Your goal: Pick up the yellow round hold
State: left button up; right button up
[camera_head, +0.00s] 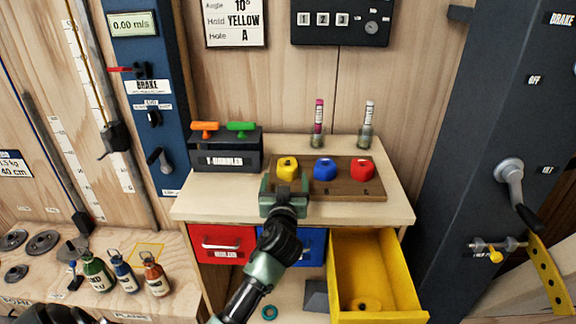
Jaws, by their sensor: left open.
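A yellow hold (287,168) with a dark hole in its top sits at the left of a brown wooden board (340,192) on the counter. A second yellow piece (363,303), rounded, lies inside the open yellow drawer, low in the picture. My left gripper (285,183) is open, at the board's front left edge, just on the near side of the yellow hold on the board. Its fingers stand to either side, with nothing seen between them. It hides the board's front left corner.
A blue hold (325,169) and a red hold (361,169) share the board. A T-handle box (226,152) stands left, and two small bottles (366,128) stand behind. The yellow drawer (408,275) juts out below the counter (215,207). A dark brake panel (480,130) stands right.

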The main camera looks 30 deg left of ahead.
aim_at(287, 172)
pick_arm(q)
jog(key=shift+w+a+r, duration=0.2)
jog(key=shift+w+a, duration=0.1)
jog(key=shift+w, duration=0.2)
jog(key=x, duration=0.2)
jog(key=f+x, duration=0.1)
jog(key=x, duration=0.1)
jog(key=shift+w+d+p, duration=0.1)
jog(key=shift+w+p, duration=0.2)
jog(key=shift+p, duration=0.05)
jog(key=shift+w+a, duration=0.2)
jog(key=shift+w, duration=0.05)
pick_arm(e)
jog(key=shift+s+d+r, duration=0.35)
jog(key=shift+s+d, duration=0.35)
pick_arm(q)
jog(key=c, duration=1.6)
jog(key=shift+c, duration=0.2)
pick_arm(e)
jog(key=shift+w+a, duration=0.1)
jog(key=shift+a, duration=0.2)
pick_arm(q)
jog(key=shift+r, duration=0.15)
